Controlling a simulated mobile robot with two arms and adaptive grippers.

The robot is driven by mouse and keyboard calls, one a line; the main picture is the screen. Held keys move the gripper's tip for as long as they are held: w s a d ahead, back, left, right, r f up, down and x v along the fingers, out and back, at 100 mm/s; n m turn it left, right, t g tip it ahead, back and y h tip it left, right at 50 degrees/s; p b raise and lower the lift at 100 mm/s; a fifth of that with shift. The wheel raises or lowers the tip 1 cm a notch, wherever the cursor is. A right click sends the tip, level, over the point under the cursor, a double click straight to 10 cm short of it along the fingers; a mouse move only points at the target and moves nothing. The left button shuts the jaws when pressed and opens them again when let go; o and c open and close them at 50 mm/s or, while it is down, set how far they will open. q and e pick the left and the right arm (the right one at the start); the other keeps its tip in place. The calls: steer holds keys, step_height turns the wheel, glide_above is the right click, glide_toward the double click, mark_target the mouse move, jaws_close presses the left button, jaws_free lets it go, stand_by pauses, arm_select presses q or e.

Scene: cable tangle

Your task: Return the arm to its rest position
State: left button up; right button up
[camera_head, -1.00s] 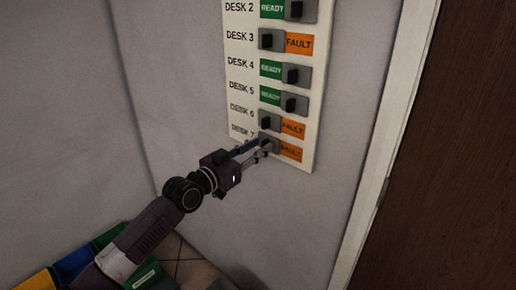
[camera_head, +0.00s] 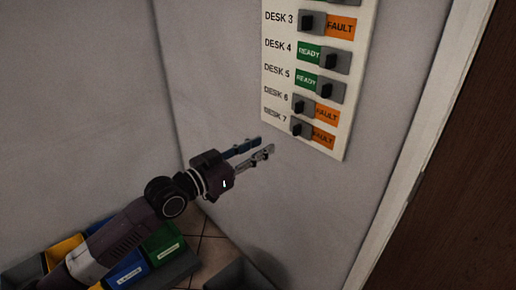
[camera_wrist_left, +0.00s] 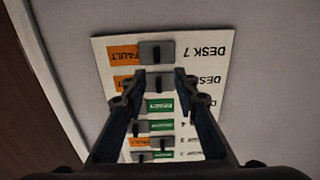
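My left gripper (camera_head: 258,148) is in front of the wall, just below and left of the lower end of the switch board (camera_head: 342,120). Its two fingers are apart and nothing is between them. In the left wrist view the open fingers (camera_wrist_left: 158,85) frame the board, which appears upside down. The desk 7 slider (camera_head: 301,129) sits at the left of its slot with the orange FAULT label showing. The desk 6 slider (camera_head: 301,107) is also left with FAULT showing. Desks 4 and 5 show green READY. My right gripper is not in view.
Coloured bins, including a green one (camera_head: 165,245) and a blue one (camera_head: 127,270), stand on the floor at lower left beneath my left arm. A white door frame (camera_head: 425,125) and a brown door (camera_head: 480,170) are at the right. The wall below the board is clear.

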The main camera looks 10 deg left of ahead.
arm_select(q)
steer(key=shift+s, duration=0.1)
steer(key=w+a+f+n+g+y, duration=0.1)
steer(key=a+f+n+y, duration=0.3)
steer(key=f, duration=0.9)
steer(key=w+a+f+y, duration=0.15)
steer(key=a+f, duration=0.35)
steer(key=f, duration=0.8)
steer(key=s+a+f+g+y, duration=0.1)
steer(key=s+a+f, duration=0.1)
steer(key=s+f, duration=0.35)
steer(key=s+a+f+n+g+y, duration=0.1)
steer(key=s+f+g, duration=0.15)
steer(key=f, duration=0.65)
steer(key=s+a+f+y, duration=0.1)
steer(key=s+a+f, duration=0.1)
steer(key=s+f, duration=0.35)
steer(key=s+f+g+y, duration=0.1)
steer(key=s+f+g, duration=0.2)
steer(key=s+f, duration=1.05)
steer(key=s+f+g+y, duration=0.1)
steer(key=s+f+g, duration=0.3)
steer(key=s+f, duration=0.9)
steer(key=s+d+g, duration=0.2)
steer(key=s, duration=1.7)
steer(key=shift+d+f, duration=0.2)
steer(key=shift+d, duration=0.2)
